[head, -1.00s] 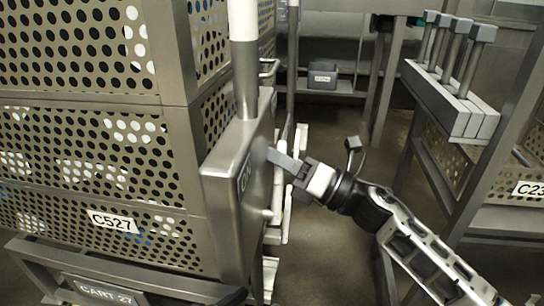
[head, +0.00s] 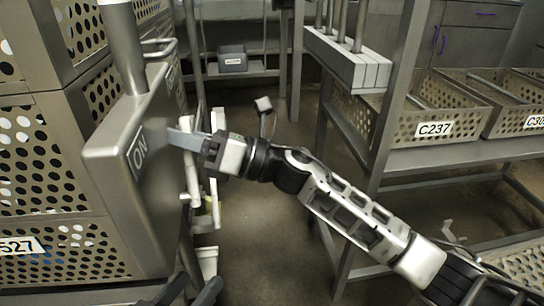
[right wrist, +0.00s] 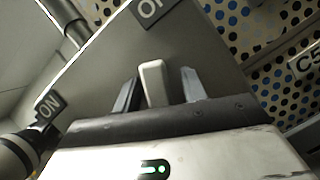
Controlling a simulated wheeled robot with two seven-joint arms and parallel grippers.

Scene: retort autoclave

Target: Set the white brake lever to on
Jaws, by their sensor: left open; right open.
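The white brake lever (right wrist: 153,84) shows in the right wrist view, standing between the two spread fingers of my right gripper (right wrist: 160,88). I cannot tell whether the fingers touch it. An ON plate (right wrist: 48,104) is at the left of that view, and a partly cut-off plate starting with O (right wrist: 151,9) is at the top. In the head view my right gripper (head: 186,140) is at the face of the grey metal panel (head: 112,185), beside its ON plate (head: 139,153); the lever is hidden there. My left gripper (head: 190,291) is open and empty at the bottom edge.
Perforated baskets (head: 45,160) are stacked on a cart at the left. A rack at the right holds baskets, one labelled C237 (head: 433,129), and a grey block with upright rods (head: 350,62). A grey bin (head: 232,59) sits on a back shelf.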

